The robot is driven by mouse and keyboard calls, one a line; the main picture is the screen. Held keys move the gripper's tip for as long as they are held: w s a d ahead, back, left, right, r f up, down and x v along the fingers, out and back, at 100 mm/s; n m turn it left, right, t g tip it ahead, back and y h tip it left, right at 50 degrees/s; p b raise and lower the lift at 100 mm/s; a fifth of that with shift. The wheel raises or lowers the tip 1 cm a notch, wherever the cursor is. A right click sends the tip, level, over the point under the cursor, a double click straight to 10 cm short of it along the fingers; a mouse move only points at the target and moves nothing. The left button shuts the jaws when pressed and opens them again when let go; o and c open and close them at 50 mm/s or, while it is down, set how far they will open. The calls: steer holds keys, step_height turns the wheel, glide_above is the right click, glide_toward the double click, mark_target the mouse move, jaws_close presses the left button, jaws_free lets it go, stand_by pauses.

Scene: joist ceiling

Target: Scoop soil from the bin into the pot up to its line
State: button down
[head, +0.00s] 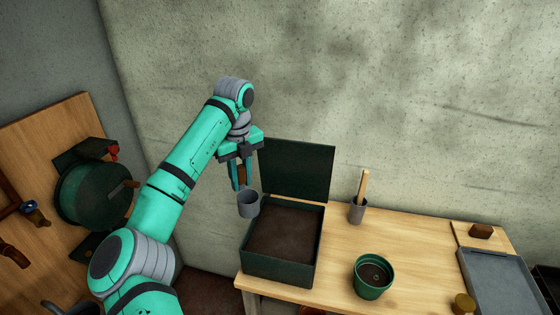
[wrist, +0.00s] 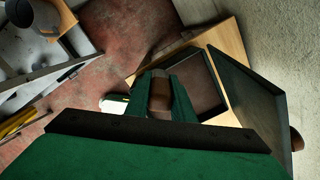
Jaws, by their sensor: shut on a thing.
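My gripper (head: 239,186) is shut on the brown handle of the scoop, whose grey cup (head: 248,205) hangs upright below it. In the wrist view the jaws (wrist: 160,98) close around the handle (wrist: 160,92). The cup appears near the far left corner of the dark green bin (head: 276,270); whether it is over the bin or just outside cannot be told. Brown soil (head: 285,236) covers the inside of the bin. The green pot (head: 371,291) stands on the table right of the bin, with something dark low inside. Its line cannot be made out.
The bin's lid (head: 297,170) stands up at its back. A grey cup with a wooden stick (head: 357,210) stands behind the pot. A grey tray (head: 497,283), a brown block (head: 481,231) and a small yellowish object (head: 464,303) are at the right. The table (head: 413,245) between is clear.

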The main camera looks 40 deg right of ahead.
steer(key=s+d+r+m, duration=0.2)
steer(key=d, duration=0.3)
steer(key=s+d+r+m, duration=0.2)
steer(key=d, duration=0.4)
steer(key=s+a+f+t+h, duration=0.1)
steer(key=s+a+t+h, duration=0.1)
steer(key=s+t, duration=0.3)
steer(key=t+h, duration=0.1)
steer(key=t, duration=0.1)
steer(key=shift+s+f+t, duration=0.2)
steer(key=shift+f+t, duration=0.1)
steer(key=shift+s+a, duration=0.1)
steer(key=shift+a, duration=0.05)
stand_by(0.4)
steer(key=s+t, duration=0.1)
steer(key=s+a+f+t+h, duration=0.1)
steer(key=t, duration=0.1)
steer(key=shift+s, duration=0.2)
steer(key=shift+f, duration=0.1)
stand_by(0.3)
